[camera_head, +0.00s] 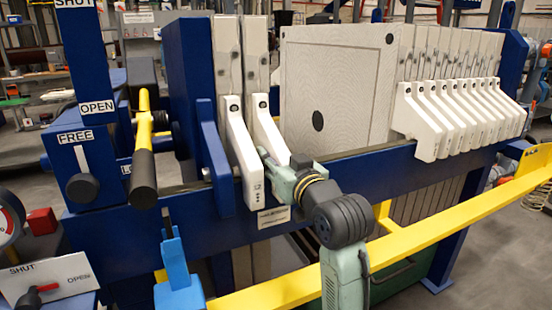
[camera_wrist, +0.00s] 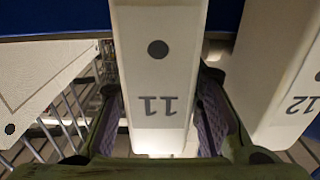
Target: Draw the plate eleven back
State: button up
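The white handle of plate eleven (camera_wrist: 160,75) fills the middle of the wrist view, marked 11 upside down with a dark round hole above the number. My gripper (camera_wrist: 160,120) has one finger on each side of this handle, very close to its edges. It looks open; firm contact does not show. In the head view my gripper (camera_head: 283,170) covers the lower end of the plate eleven handle (camera_head: 266,125). Plate eleven stands just right of plate twelve (camera_head: 243,160), whose handle (camera_wrist: 285,90) also shows at the right of the wrist view.
The blue moving head (camera_head: 188,80) stands left of plate twelve. A wide gap separates plate eleven from the large pale plate face (camera_head: 335,90) and its row of handles (camera_head: 460,115). A yellow rail (camera_head: 420,235) runs along the front, with a blue side beam (camera_head: 375,165) behind it.

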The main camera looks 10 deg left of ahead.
jog(key=v, duration=1.2)
